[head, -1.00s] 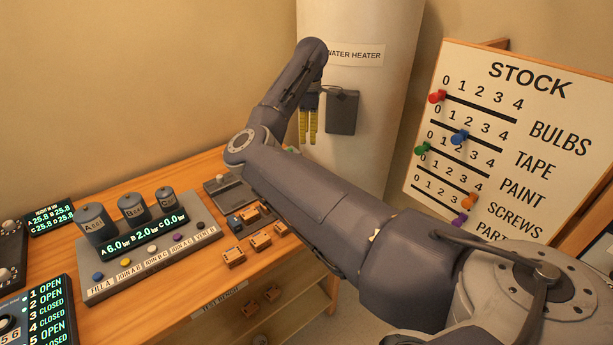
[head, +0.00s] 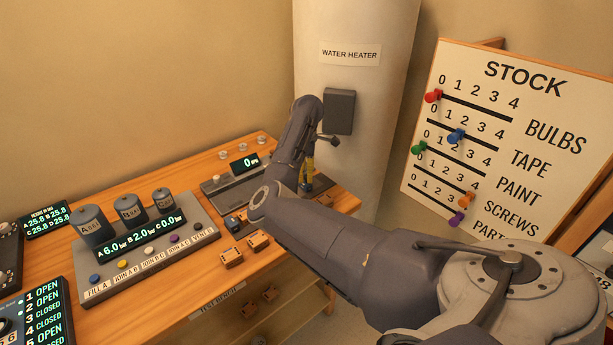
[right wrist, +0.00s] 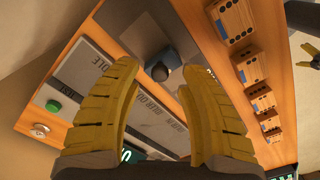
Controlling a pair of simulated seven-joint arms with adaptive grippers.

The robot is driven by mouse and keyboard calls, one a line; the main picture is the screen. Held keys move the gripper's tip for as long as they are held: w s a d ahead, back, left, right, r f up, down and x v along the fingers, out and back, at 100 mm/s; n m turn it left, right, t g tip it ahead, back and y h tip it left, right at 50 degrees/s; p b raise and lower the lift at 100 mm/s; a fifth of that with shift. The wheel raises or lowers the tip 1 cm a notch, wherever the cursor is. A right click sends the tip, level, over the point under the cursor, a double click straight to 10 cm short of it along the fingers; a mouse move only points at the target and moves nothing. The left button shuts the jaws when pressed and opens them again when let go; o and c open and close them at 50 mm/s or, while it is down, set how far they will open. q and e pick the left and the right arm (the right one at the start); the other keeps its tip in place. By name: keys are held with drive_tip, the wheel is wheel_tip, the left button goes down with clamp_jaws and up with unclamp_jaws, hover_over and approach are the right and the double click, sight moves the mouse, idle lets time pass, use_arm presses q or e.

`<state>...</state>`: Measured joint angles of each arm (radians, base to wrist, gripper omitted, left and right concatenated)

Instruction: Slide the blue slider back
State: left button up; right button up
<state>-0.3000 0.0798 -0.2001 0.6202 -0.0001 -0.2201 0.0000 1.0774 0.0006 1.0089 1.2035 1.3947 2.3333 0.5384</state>
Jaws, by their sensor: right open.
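A small blue-grey knob (right wrist: 160,72) stands on a grey plate (right wrist: 142,42) in the right wrist view, beyond the fingertips and between them in the picture. A small dark blue-grey piece on the bench (head: 233,224) shows in the head view, partly hidden by my arm; I cannot tell if it is the same knob. A bright blue knob (head: 456,136) sits on the TAPE row of the stock board. My right gripper (head: 306,178) points down over the bench's right part. Its yellow fingers are apart and empty in the right wrist view (right wrist: 162,88).
A grey panel (right wrist: 82,82) with a green button lies beside the knob's plate. Several wooden blocks (right wrist: 242,65) line the other side. The water heater (head: 352,28) stands behind, with a dark box (head: 339,111). The stock board (head: 565,95) stands at right.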

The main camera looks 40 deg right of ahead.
drive_tip(key=shift+f, duration=0.65)
clamp_jaws()
idle(0.4)
